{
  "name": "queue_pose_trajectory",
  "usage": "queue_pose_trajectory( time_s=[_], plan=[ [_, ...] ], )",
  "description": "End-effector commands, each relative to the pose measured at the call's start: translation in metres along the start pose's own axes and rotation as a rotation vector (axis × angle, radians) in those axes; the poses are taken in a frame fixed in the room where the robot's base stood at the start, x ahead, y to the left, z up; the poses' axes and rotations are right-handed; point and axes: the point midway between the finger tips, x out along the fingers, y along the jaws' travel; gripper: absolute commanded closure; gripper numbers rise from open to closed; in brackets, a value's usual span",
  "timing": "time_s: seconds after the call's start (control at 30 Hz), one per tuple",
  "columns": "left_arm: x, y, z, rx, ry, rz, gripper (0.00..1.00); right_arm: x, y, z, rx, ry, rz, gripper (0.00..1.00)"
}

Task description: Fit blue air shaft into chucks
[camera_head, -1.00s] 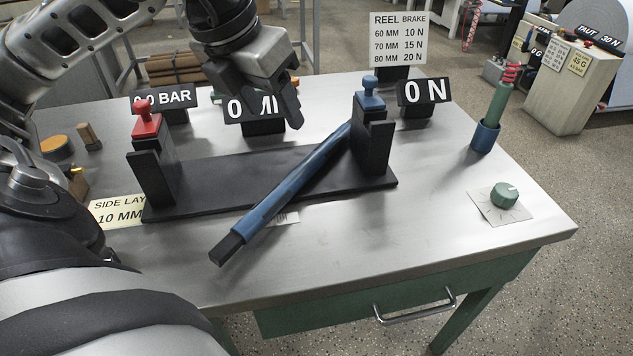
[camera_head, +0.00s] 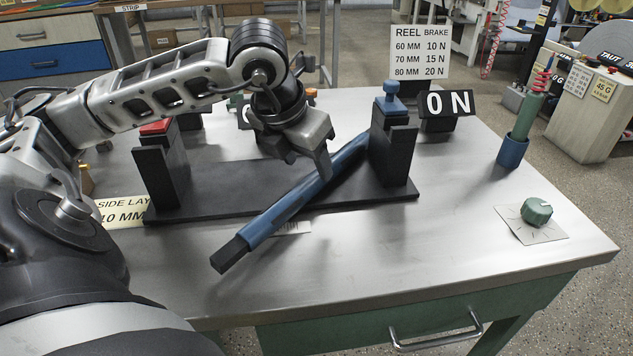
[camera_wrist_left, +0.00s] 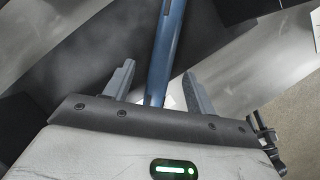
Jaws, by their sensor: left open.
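The blue air shaft (camera_head: 290,200) has dark square ends. The right black chuck (camera_head: 392,150) has a blue knob, the left black chuck (camera_head: 160,175) a red one. My left gripper (camera_head: 322,168) is over the shaft's upper half. In the left wrist view the shaft (camera_wrist_left: 167,50) runs between the open fingers (camera_wrist_left: 160,88); I cannot tell whether they touch it. My right gripper is not in view.
A "0 N" display (camera_head: 447,104) stands behind the right chuck. A "SIDE LAY" label (camera_head: 122,212) lies at the left.

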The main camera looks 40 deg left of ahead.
Motion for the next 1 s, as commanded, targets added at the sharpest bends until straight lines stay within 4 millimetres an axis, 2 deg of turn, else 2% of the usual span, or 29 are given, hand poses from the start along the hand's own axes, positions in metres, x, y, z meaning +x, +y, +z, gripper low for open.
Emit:
queue_pose_trajectory(
  time_s=[0.1, 0.23, 0.37, 0.57, 0.77, 1.0],
  plan=[
    [0.021, -0.004, -0.001, 0.000, 0.005, -0.005, 0.44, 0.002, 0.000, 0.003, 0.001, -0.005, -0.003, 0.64],
    [0.038, -0.004, 0.000, -0.001, 0.004, -0.002, 0.44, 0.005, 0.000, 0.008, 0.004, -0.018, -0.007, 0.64],
    [0.045, -0.004, 0.001, -0.001, 0.001, -0.002, 0.44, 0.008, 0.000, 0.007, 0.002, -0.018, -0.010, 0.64],
    [0.045, -0.004, 0.001, 0.000, 0.001, -0.001, 0.44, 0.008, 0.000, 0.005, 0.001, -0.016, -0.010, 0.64],
    [0.045, -0.004, 0.001, 0.000, 0.001, -0.001, 1.00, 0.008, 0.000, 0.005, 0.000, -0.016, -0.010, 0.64],
    [0.043, -0.004, 0.002, 0.000, -0.005, -0.001, 1.00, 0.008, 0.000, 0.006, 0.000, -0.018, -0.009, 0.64]
  ],
)
